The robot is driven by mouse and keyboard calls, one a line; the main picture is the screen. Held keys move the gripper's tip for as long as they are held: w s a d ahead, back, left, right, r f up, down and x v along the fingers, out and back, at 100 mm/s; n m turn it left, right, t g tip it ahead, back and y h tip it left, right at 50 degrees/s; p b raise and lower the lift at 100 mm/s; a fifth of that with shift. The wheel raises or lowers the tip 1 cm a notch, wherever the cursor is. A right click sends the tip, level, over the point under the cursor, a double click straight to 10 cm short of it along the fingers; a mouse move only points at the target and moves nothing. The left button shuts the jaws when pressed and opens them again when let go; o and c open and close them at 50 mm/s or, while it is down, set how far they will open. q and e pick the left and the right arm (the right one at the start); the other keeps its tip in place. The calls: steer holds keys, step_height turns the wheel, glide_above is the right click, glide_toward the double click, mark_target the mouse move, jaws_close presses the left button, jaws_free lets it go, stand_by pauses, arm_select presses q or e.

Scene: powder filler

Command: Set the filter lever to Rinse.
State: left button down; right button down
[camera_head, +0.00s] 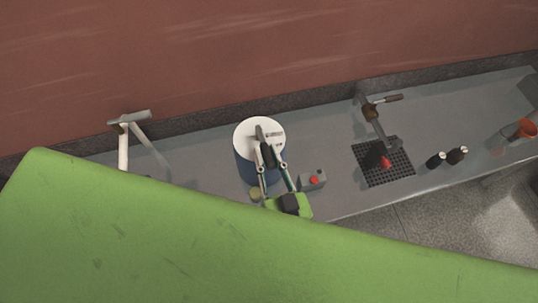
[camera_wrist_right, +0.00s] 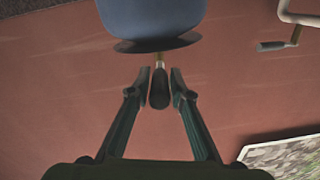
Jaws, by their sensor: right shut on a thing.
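The filter is a blue cylinder (camera_head: 245,168) with a white top (camera_head: 244,135); it stands on the counter, and its blue body (camera_wrist_right: 155,18) fills the top of the wrist view. Small marks on the white top are too small to read. The lever shows in the wrist view as a dark grip (camera_wrist_right: 159,92) on a brass stem, under the filter's dark rim. My right gripper (camera_head: 268,157) is at the filter's near side, shut on the lever's grip, which lies between its fingertips in the wrist view (camera_wrist_right: 159,84). My left gripper is not in view.
A grey box with a red button (camera_head: 313,180) sits just right of the gripper. A white and grey fixture (camera_head: 124,150) stands at left.

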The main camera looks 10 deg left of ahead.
steer(key=c, duration=1.8)
jaws_free()
steer(key=v, duration=1.2)
steer(key=shift+f, duration=0.1)
